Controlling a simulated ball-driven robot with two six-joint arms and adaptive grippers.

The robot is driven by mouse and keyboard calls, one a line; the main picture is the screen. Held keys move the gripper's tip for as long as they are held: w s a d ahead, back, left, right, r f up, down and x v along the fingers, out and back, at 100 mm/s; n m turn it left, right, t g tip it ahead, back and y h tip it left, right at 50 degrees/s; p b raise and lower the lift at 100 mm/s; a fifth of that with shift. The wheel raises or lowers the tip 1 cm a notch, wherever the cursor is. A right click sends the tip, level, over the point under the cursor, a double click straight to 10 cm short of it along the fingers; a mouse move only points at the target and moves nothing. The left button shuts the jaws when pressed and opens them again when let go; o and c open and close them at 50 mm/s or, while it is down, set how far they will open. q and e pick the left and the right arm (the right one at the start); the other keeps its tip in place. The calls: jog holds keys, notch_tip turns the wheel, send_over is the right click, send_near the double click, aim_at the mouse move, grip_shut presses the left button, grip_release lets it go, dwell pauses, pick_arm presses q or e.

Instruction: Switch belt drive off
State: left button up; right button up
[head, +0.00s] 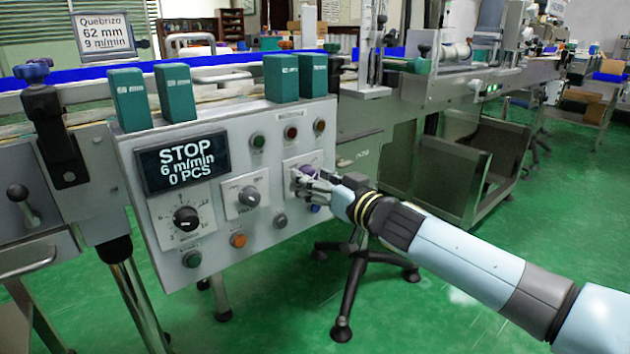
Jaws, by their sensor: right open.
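The grey control panel (275,222) has a black display (183,163) reading "STOP 6 m/min 0 PCS". A black dial (187,218) and a rotary switch (249,196) on a pale plate sit below and right of it. A second switch plate (291,164) with a purple knob is farther right. Its labels are too small to read. My right gripper (302,184) is open, with its fingers at that plate. They partly hide the knob, and I cannot tell if they touch it. My left gripper is not in view.
Green boxes (176,93) stand on the panel's top edge. Small round buttons (258,141) surround the switches. A conveyor with a blue belt (90,72) runs behind. A black-footed stand (345,300) is below my right arm. Green floor is open at the front right.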

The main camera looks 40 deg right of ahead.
jog(key=c, duration=1.2)
jog(key=shift+o, duration=0.2)
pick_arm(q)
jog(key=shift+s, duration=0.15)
pick_arm(e)
jog(key=shift+n, duration=0.4)
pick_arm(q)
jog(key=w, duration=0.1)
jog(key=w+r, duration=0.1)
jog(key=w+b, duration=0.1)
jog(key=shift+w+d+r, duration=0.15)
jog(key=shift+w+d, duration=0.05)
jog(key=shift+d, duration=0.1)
pick_arm(e)
jog(key=n, duration=1.7)
jog(key=shift+a+f, duration=0.1)
jog(key=shift+f, duration=0.05)
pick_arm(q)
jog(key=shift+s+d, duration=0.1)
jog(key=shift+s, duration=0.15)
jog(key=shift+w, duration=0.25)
